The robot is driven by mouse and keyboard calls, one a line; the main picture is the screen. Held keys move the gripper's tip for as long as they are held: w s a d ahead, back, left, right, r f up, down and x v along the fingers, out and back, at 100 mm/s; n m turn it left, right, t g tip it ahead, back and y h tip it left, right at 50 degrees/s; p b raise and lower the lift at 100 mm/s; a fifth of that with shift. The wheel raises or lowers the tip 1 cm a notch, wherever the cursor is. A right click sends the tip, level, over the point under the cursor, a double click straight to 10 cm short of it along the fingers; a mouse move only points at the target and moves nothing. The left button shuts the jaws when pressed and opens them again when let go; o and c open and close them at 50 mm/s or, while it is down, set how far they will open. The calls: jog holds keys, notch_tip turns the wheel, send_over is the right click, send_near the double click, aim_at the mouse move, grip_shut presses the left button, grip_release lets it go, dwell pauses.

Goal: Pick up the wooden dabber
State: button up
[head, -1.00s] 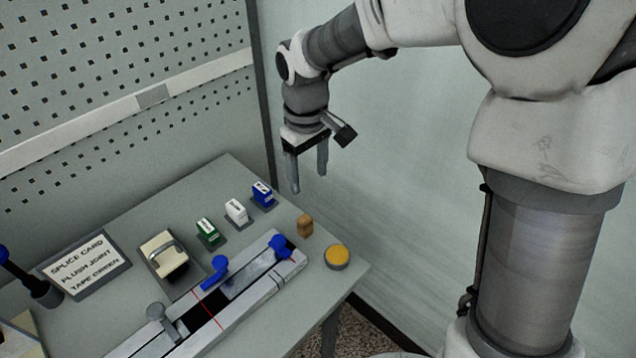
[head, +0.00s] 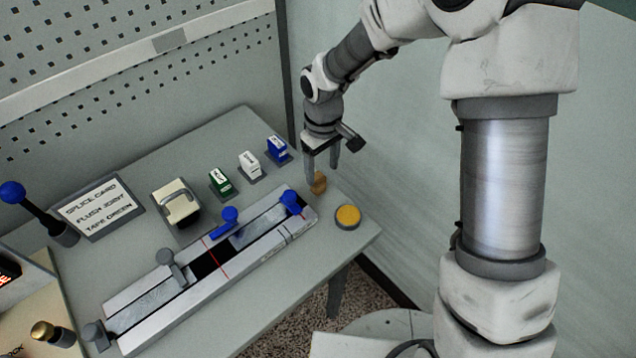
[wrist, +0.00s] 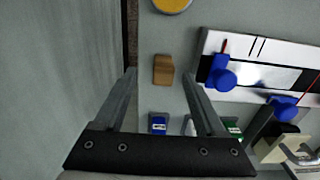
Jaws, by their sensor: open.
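The wooden dabber (head: 319,182) is a small brown block standing on the grey table near its right end. In the wrist view the dabber (wrist: 163,70) shows just beyond my fingertips, roughly between their lines. My gripper (head: 322,176) is open and empty, pointing down above and beside the dabber. In the head view a finger partly covers the dabber's top. In the wrist view the gripper (wrist: 158,73) has its two fingers spread wide, with nothing between them.
A yellow round pad (head: 348,215) lies right of the dabber. The splicing block (head: 300,222) with blue clamps is in front. Blue (head: 277,149), white (head: 250,165) and green (head: 220,183) dispensers stand behind to the left. A sign (head: 97,206) stands farther left.

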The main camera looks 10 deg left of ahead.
aim_at(318, 176)
jog(key=shift+a+f, duration=0.15)
jog(key=shift+f, duration=0.8)
jog(key=shift+a+f, duration=0.2)
jog(key=shift+f, duration=0.7)
jog(key=shift+a+f, duration=0.15)
jog(key=shift+f, duration=0.8)
grip_shut()
